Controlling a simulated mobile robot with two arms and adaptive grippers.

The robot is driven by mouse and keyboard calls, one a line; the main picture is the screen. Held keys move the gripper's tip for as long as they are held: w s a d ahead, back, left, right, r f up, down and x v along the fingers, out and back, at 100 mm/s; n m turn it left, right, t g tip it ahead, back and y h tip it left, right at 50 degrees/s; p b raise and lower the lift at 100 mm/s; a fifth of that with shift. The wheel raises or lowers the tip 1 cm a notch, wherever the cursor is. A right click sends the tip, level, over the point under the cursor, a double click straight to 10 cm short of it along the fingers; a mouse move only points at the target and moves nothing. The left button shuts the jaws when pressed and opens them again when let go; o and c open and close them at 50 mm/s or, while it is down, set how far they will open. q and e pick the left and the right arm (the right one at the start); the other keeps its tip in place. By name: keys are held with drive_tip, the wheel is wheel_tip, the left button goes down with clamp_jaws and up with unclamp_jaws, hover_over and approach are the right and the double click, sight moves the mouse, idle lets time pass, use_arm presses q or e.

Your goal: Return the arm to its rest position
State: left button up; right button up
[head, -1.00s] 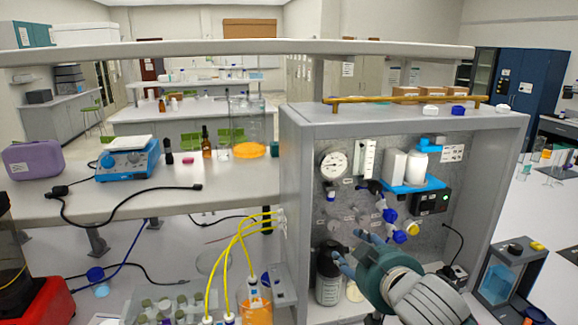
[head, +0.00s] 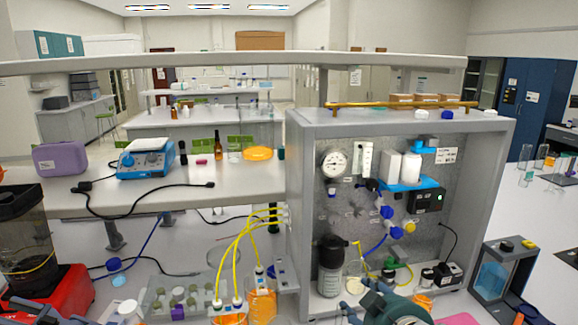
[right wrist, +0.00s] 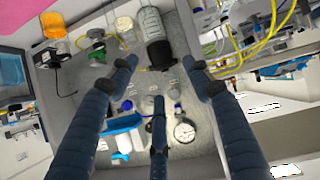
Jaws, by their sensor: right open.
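My right gripper (head: 350,298) is at the bottom edge of the head view, in front of the open grey cabinet, with part of it cut off. In the right wrist view its dark blue fingers (right wrist: 160,72) are spread, with nothing between them. That view looks into the cabinet from an odd angle, with the gauge and the dark-capped bottle beyond the fingers. Blue-grey parts at the lower left edge of the head view look like my left gripper (head: 30,312); too little shows to tell its opening.
The grey cabinet (head: 298,200) holds a pressure gauge (head: 334,163), a dark-capped bottle (head: 331,265) and a small beaker (head: 355,275). Yellow tubes (head: 237,240) run to orange-filled vessels left of it. A red-based machine (head: 65,295) stands at the far left. An open-fronted box (head: 493,270) stands at right.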

drive_tip(key=s+d+f+m+g+h, duration=0.15)
drive_tip(key=s+f+g, duration=0.25)
drive_tip(key=s+f, duration=0.95)
drive_tip(key=s+d+f+g, duration=0.35)
drive_tip(key=s+f, duration=0.65)
drive_tip(key=s, duration=0.7)
wheel_tip(320, 180, down, 32)
drive_tip(key=s+g+b, duration=0.2)
drive_tip(key=b, duration=0.6)
use_arm(q)
wheel_tip(320, 180, down, 14)
drive_tip(key=s+b, duration=0.1)
drive_tip(key=b, duration=0.5)
drive_tip(key=shift+f, duration=0.25)
use_arm(e)
drive_tip(key=s+d+f, duration=0.1)
drive_tip(key=s+f, duration=0.7)
drive_tip(key=f, duration=0.4)
drive_tip(key=s+d+f+g, duration=0.1)
drive_tip(key=s+f, duration=0.8)
drive_tip(key=f, duration=0.3)
drive_tip(key=shift+s+d+f, duration=0.3)
drive_tip(key=shift+d+f, duration=0.05)
drive_tip(key=shift+f, duration=0.05)
